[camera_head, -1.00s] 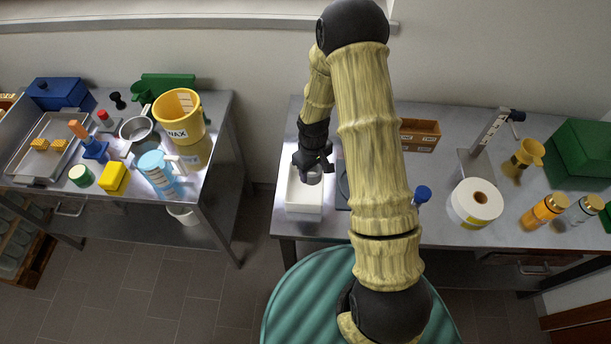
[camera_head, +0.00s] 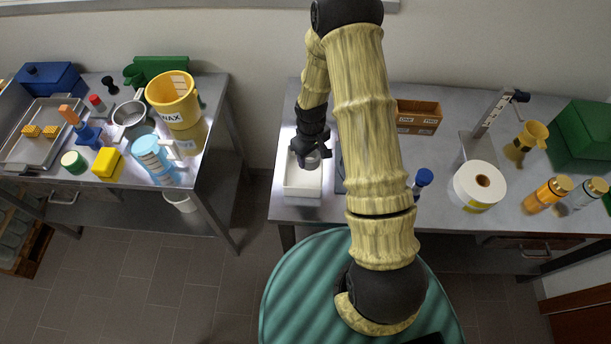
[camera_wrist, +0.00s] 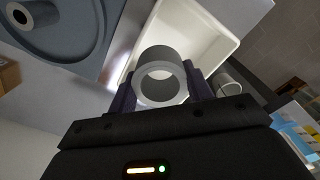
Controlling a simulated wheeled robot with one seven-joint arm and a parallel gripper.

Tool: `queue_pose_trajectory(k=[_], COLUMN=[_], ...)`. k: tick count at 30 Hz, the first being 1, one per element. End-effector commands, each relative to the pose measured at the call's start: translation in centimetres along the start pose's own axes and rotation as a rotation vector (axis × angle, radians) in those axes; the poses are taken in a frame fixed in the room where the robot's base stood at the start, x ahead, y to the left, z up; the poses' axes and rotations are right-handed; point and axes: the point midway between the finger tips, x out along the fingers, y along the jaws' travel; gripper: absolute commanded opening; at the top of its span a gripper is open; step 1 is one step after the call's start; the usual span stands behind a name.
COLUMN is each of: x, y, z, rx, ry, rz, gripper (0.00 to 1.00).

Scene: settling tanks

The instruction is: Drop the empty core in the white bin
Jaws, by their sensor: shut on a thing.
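The empty core is a short grey hollow tube (camera_wrist: 160,58). My gripper (camera_wrist: 160,88) is shut on it, with one dark finger on each side in the wrist view. In the head view my gripper (camera_head: 310,160) is over the white bin (camera_head: 303,190), a shallow open rectangular tray at the left end of the right table. In the wrist view the white bin (camera_wrist: 222,36) lies beyond the core, and the core overlaps its near left part. The visible part of the bin's floor looks bare. The core is small and partly hidden by my gripper in the head view.
A dark grey round plate with a hub (camera_wrist: 40,25) is beside the bin. A blue-capped item (camera_head: 422,178) and a large white roll (camera_head: 479,185) stand further right. A wooden box (camera_head: 418,117) is behind. A gap of floor separates the left table (camera_head: 205,185).

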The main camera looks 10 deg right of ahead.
Motion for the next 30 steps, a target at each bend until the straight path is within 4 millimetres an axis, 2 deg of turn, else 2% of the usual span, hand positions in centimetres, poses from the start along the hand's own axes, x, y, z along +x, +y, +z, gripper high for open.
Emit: queue_pose_trajectory(k=[1,6,17,18,21,30], x=[1.1,2.4,2.6,2.6,2.6,2.6], y=[-0.1,-0.1,0.1,0.1,0.1,0.2], z=[0.0,-0.1,0.0,0.0,0.0,0.0], rx=[-0.001,-0.002,0.001,0.001,0.001,0.003], ry=[0.0,0.0,0.001,0.001,0.001,0.001], rz=[0.0,0.001,0.001,0.001,0.001,0.003], gripper=[0.36,0.36,0.36,0.54,0.73,0.75])
